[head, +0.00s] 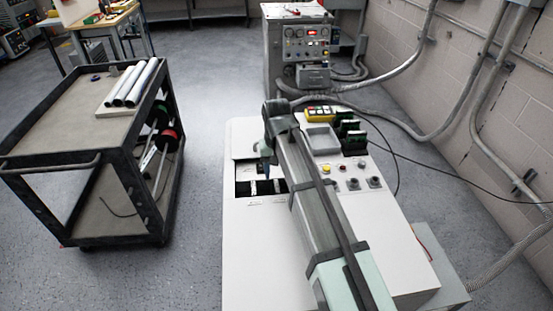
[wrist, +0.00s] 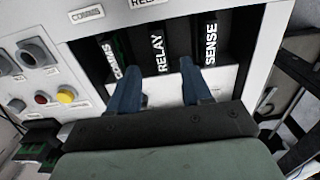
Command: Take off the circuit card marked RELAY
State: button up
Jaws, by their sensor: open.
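The RELAY card (wrist: 158,52) is black with white lettering and sits in the middle of an open bay, between the COMMS card (wrist: 112,58) and the SENSE card (wrist: 210,45). My gripper (wrist: 155,66) is open, with its two blue fingers pointing into the bay. In the wrist view one finger is left of the RELAY card and the other right of it, near SENSE; contact cannot be told. In the head view my gripper (head: 267,172) is over the bay (head: 243,188), and my arm hides part of it.
The bay is set in a white console (head: 245,245). A yellow button (wrist: 66,95), a red button and grey knobs lie beside it. A grey tray (head: 321,139) and black-green units (head: 352,138) stand farther back. A dark cart (head: 60,130) stands left, across open floor.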

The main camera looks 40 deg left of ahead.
aim_at(277, 186)
jog(key=shift+f, duration=3.3)
grip_shut()
